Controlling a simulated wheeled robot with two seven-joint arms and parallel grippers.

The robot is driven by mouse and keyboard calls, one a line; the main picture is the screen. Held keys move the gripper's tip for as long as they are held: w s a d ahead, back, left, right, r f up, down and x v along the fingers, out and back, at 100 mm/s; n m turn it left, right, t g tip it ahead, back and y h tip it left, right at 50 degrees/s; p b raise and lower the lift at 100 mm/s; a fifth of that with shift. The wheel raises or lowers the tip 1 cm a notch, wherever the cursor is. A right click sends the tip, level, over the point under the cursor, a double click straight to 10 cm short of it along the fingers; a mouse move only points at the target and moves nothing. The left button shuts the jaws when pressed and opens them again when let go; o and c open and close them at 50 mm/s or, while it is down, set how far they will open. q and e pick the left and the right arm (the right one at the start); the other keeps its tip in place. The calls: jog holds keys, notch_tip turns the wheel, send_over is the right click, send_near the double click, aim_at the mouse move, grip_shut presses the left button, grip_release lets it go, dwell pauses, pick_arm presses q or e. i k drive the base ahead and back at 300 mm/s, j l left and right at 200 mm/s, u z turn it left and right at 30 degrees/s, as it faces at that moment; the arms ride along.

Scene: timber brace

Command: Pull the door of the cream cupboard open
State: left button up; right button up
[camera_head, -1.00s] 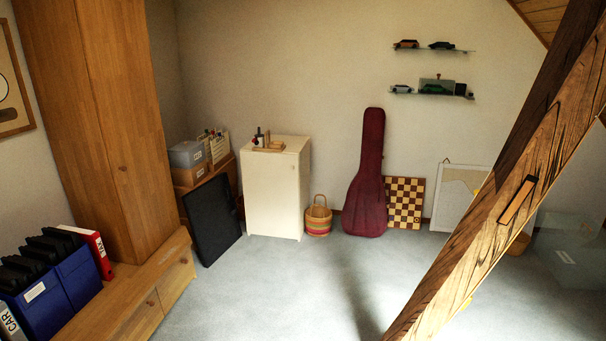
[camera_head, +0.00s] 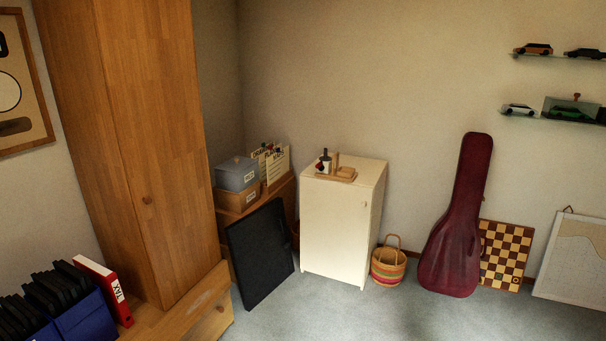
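The cream cupboard (camera_head: 335,232) stands on the grey carpet against the back wall, near the middle of the head view. Its door faces me and looks shut, with a small round knob (camera_head: 364,204) near the top right of the front. On its top is a wooden tray (camera_head: 336,174) with a dark bottle and small wooden items. Neither of my grippers is in view.
A dark flat panel (camera_head: 260,254) leans left of the cupboard, beside stacked boxes (camera_head: 238,174). A striped basket (camera_head: 388,264) stands close on its right, then a guitar case (camera_head: 458,222) and a chessboard (camera_head: 505,255). A tall wooden wardrobe (camera_head: 150,150) and low bench fill the left. Carpet in front is clear.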

aim_at(335, 217)
jog(key=i+z, duration=0.15)
jog(key=i, duration=0.75)
jog(key=i+j+z, duration=0.15)
jog(key=i, duration=0.75)
